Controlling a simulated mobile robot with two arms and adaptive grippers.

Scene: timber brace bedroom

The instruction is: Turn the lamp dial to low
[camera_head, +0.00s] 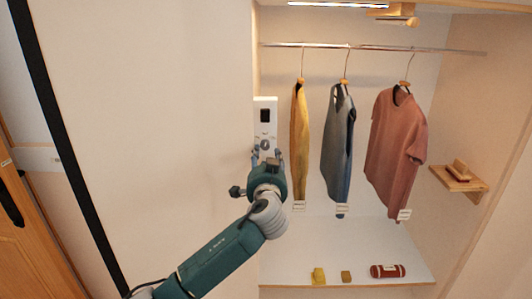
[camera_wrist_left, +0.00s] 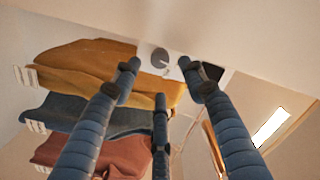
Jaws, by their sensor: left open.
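A white panel (camera_head: 272,104) is on the wall edge left of the clothes alcove, with a black square (camera_head: 265,115) in its upper part. A grey round dial (camera_head: 264,145) is below the square. In the left wrist view the dial (camera_wrist_left: 159,59) shows just beyond the fingertips, with the black square (camera_wrist_left: 212,72) to its right. My left gripper (camera_head: 267,155) is open and empty in front of the panel's lower part. Its fingers (camera_wrist_left: 160,66) are spread around the dial's position; I cannot tell whether they touch it. The dial's setting is too small to read.
A yellow garment (camera_head: 300,140), a grey-blue one (camera_head: 337,150) and a red shirt (camera_head: 396,145) hang on a rail right of the gripper. A lit strip (camera_head: 338,4) is above. Small items lie on the white shelf (camera_head: 380,253) below. Bare wall is to the left.

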